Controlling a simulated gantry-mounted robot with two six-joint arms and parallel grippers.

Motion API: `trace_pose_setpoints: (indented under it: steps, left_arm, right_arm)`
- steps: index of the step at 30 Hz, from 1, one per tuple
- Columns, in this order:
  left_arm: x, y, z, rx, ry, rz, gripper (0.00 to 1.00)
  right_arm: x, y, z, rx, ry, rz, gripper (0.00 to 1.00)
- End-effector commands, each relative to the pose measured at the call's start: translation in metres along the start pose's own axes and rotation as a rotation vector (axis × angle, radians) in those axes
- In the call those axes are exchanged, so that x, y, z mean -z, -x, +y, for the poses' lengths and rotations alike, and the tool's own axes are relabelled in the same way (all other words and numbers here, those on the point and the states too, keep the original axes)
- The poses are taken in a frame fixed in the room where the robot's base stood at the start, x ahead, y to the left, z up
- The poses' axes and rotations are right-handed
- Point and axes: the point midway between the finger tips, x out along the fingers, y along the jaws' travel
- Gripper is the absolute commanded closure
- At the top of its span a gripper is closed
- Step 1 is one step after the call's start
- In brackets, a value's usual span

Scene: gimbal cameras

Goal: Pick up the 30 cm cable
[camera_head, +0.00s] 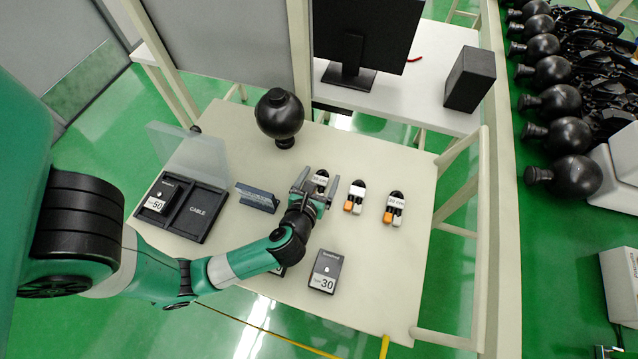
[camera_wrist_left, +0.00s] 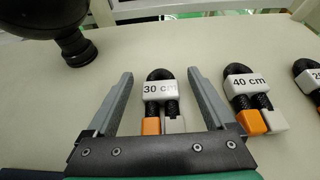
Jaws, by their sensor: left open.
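The 30 cm cable is a short black loop with a white label and an orange and a white plug; it lies on the table in the left wrist view (camera_wrist_left: 160,88). In the head view its label (camera_head: 320,179) shows just beyond my left gripper (camera_head: 312,188). My left gripper is open, with one finger on each side of the cable in the left wrist view (camera_wrist_left: 160,92), and neither finger clearly touches it. In the head view the gripper hides the cable's plugs. My right gripper is not seen.
A black box marked 30 (camera_head: 325,270) is nearer. A tray marked CABLE (camera_head: 200,212) with a box marked 50 (camera_head: 158,196) stands left. A black round object (camera_head: 279,115) stands behind.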

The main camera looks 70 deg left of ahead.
Motion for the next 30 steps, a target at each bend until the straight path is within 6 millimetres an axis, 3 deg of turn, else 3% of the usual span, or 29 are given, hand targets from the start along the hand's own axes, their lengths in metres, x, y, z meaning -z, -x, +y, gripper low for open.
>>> trace_pose_setpoints:
  steps: [2,17,25,30]
  left_arm:
    - [0.000,0.001,0.000,0.000,0.000,0.000,0.12]
    - [0.000,0.001,0.000,0.000,0.000,0.000,1.00]
    - [-0.002,0.001,0.000,0.000,0.001,-0.001,1.00]
    - [-0.015,0.007,0.000,0.000,0.002,-0.001,1.00]
  right_arm:
    - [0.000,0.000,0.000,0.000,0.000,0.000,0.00]
    - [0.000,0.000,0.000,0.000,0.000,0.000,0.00]
    - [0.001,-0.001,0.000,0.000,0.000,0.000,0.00]
    - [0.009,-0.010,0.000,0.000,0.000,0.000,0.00]
